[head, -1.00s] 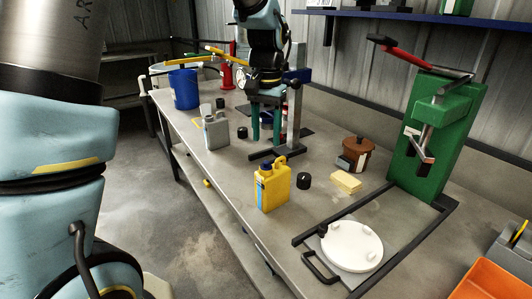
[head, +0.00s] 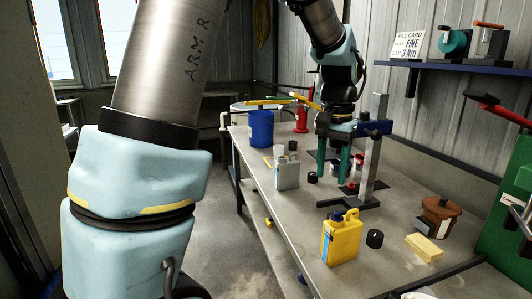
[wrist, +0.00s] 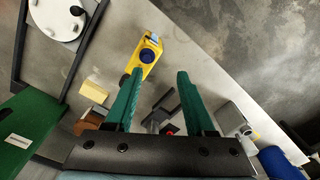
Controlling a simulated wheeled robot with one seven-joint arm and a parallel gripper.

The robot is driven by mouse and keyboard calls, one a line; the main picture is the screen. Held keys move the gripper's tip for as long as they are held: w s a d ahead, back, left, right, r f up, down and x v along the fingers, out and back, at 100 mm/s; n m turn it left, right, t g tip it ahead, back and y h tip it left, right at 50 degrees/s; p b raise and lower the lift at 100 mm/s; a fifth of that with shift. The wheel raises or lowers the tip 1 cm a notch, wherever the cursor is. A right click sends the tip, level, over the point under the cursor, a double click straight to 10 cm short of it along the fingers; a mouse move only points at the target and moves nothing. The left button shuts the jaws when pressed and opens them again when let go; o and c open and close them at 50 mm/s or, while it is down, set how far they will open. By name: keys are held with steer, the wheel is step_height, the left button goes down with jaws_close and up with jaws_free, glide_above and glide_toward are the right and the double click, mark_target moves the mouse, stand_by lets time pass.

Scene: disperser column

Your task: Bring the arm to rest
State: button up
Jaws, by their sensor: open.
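My gripper (head: 333,178) hangs over the bench, fingers pointing down, in the head view. Its two teal fingers are apart with nothing between them. The wrist view also shows the gripper (wrist: 160,76) open and empty. It is beside a grey stand with an upright post (head: 371,165), just left of the post in the head view. Whether the fingers touch the stand cannot be told. My arm reaches in from above.
On the bench (head: 300,215) are a yellow can (head: 341,240), a grey can (head: 287,174), a black cap (head: 375,239), a brown pot (head: 438,215), a yellow block (head: 424,248) and a blue bucket (head: 261,129). A green press (head: 508,215) stands right. A shelf (head: 450,68) hangs above.

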steer(key=s+a+f+n, duration=0.1)
steer(key=a+f+n, duration=0.1)
steer(key=a, duration=0.7)
steer(key=s+a+f+n+t, duration=0.1)
steer(key=s+a+f+n, duration=0.1)
steer(key=a, duration=0.7)
steer(key=s+a+f+n, duration=0.1)
steer(key=a+f+n, duration=0.3)
steer(key=a, duration=0.5)
steer(key=shift+s+a, duration=0.3)
steer(key=shift+s, duration=0.05)
